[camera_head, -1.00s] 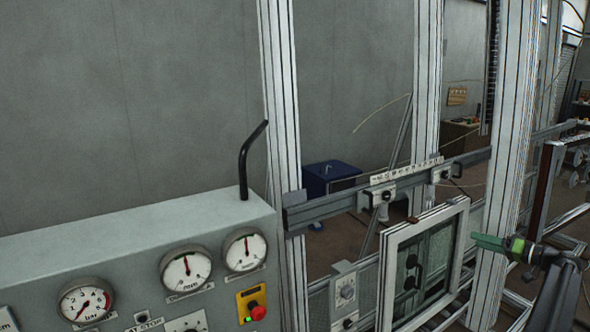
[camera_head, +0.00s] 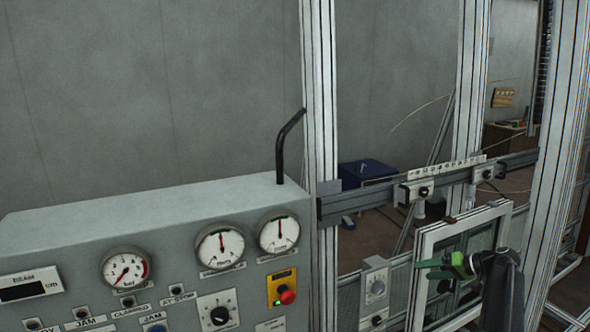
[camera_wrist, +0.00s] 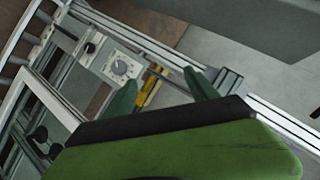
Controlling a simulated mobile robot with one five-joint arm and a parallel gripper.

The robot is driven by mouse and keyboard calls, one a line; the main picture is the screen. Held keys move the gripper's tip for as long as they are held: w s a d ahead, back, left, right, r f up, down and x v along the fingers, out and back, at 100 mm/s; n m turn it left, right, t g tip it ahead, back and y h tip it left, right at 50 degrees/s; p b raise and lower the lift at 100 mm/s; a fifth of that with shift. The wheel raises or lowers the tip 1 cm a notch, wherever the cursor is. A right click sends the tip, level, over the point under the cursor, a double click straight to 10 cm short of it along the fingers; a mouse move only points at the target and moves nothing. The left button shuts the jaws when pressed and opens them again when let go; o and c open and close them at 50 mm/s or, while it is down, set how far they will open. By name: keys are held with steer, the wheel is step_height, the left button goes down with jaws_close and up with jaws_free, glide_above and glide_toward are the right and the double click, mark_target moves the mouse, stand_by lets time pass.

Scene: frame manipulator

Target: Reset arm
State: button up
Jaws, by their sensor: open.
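My gripper (camera_head: 428,269) is at the lower right of the head view, in front of the white-framed window panel (camera_head: 425,300). Its green fingers point left and nothing shows between them. In the wrist view my gripper (camera_wrist: 163,90) shows two green fingertips spread apart, so it is open and empty. The window panel's frame (camera_wrist: 14,108) shows there at the left. My arm hides part of the panel in the head view.
A grey control box (camera_head: 150,218) with gauges, knobs and a red button (camera_head: 287,297) stands at the left. Tall aluminium posts (camera_head: 322,120) and a horizontal rail (camera_head: 360,201) surround the panel. A grey dial box (camera_head: 375,290) is left of the panel. A blue box (camera_head: 367,172) stands behind.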

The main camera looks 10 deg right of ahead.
steer(key=a+f+g+h+b, duration=0.15)
steer(key=a+f, duration=0.25)
steer(key=a, duration=0.4)
steer(key=a+f+n+g+b, duration=0.1)
steer(key=a+f+g, duration=0.15)
steer(key=a, duration=0.45)
steer(key=a+f+g+b, duration=0.1)
steer(key=a+f, duration=0.4)
steer(key=a, duration=0.3)
steer(key=s+a+f+g+h+b, duration=0.1)
steer(key=s+a+f+h, duration=0.1)
steer(key=a, duration=0.4)
steer(key=s+a+f+n+g+h+b, duration=0.1)
steer(key=s+a+f+h+b, duration=0.1)
steer(key=s+a+f, duration=0.2)
steer(key=s+a+f+n+g+h+b, duration=0.1)
steer(key=s+a+f+h+b, duration=0.1)
steer(key=s+a, duration=0.4)
steer(key=a+f, duration=0.1)
steer(key=a, duration=0.3)
steer(key=shift+s+g, duration=0.3)
steer(key=shift+s, duration=0.1)
